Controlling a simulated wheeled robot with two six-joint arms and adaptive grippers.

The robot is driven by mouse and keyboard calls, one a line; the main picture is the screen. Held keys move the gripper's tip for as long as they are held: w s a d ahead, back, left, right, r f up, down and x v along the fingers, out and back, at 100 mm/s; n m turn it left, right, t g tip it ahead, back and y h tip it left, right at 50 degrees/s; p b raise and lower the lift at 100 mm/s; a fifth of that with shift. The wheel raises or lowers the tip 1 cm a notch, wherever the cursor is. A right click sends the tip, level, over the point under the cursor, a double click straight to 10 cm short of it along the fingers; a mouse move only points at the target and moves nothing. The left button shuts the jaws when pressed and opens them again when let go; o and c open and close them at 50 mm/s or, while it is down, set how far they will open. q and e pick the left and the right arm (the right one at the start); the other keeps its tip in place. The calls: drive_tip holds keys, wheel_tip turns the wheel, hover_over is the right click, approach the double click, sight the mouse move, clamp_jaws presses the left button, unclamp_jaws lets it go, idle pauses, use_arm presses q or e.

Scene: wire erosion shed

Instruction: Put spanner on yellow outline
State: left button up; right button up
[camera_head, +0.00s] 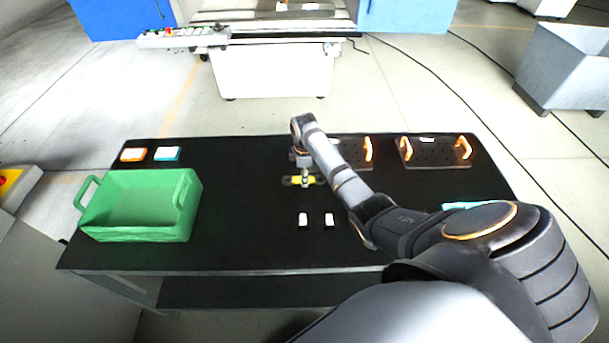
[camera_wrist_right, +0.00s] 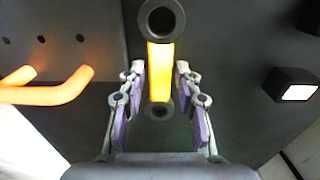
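The spanner (camera_head: 290,181) lies on the black table top, with a yellow handle and dark ring ends. In the right wrist view its yellow handle (camera_wrist_right: 160,72) runs between the fingers of my right gripper (camera_wrist_right: 160,72). The fingers stand apart, with a narrow gap on each side of the handle. In the head view my right gripper (camera_head: 305,180) points down over the middle of the spanner and hides part of it. I cannot make out a separate yellow outline. My left gripper is not in view.
A green crate (camera_head: 138,233) stands at the left. Two dark plates with orange handles, one at the right (camera_head: 435,154), lie along the back. Two small black blocks with white tops (camera_head: 303,220) (camera_head: 328,220) are in front of the spanner. Orange (camera_head: 133,154) and blue (camera_head: 167,153) boxes lie back left.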

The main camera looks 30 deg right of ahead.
use_arm(q)
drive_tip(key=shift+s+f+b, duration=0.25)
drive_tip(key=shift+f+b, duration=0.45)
drive_tip(key=shift+b, duration=0.05)
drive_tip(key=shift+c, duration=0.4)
use_arm(e)
wheel_tip(320, 180, up, 12)
